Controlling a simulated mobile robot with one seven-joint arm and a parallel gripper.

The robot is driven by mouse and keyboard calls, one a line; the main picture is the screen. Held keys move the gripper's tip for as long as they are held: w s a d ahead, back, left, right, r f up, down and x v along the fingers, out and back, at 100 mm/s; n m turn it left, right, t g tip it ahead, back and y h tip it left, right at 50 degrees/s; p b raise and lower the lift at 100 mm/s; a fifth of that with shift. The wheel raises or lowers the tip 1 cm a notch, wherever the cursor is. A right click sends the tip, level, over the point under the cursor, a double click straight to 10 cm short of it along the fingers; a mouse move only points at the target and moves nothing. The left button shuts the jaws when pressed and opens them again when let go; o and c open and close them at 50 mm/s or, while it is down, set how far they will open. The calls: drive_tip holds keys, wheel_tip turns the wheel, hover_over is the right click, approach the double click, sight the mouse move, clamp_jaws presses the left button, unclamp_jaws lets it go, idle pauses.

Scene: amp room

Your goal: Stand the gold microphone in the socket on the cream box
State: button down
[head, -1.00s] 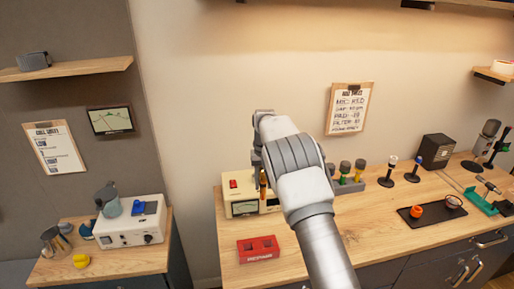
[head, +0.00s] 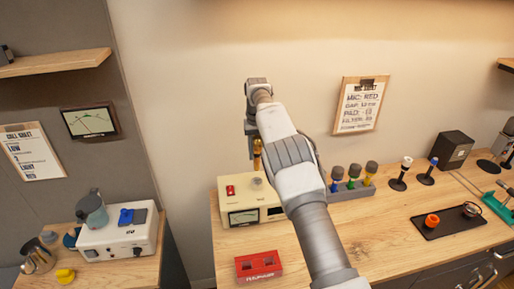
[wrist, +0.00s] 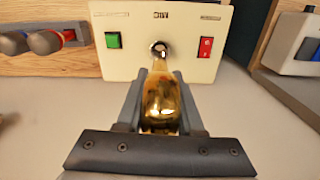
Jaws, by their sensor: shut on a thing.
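The gold microphone (head: 257,154) is between the fingers of my gripper (head: 254,145), which is shut on it. It hangs roughly upright above the cream box (head: 233,195). In the wrist view, the gold microphone (wrist: 162,105) fills the space between the fingers (wrist: 160,100), its narrow end toward the socket. The round metal socket (wrist: 159,48) sits on the cream box (wrist: 125,65) between a green button and a red switch. In the head view the socket (head: 257,183) shows just below the microphone, seemingly with a small gap. My arm hides the box's right part.
A grey rack (head: 352,190) with several microphones stands right of the box. A red block (head: 258,267) lies in front of it on the wooden counter (head: 226,257). A white machine (head: 118,240) stands on a separate table at the left. A clipboard (head: 360,104) hangs on the wall.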

sight(257, 170)
drive_tip(key=shift+f, duration=1.55)
drive_tip(key=shift+f+b, duration=1.1)
drive_tip(key=shift+f, duration=1.25)
drive_tip(key=shift+c, duration=2.3)
unclamp_jaws()
drive_tip(key=shift+f, duration=0.1)
wheel_tip(257, 170, up, 12)
drive_tip(key=shift+r+p, duration=0.1)
drive_tip(key=shift+p, duration=1)
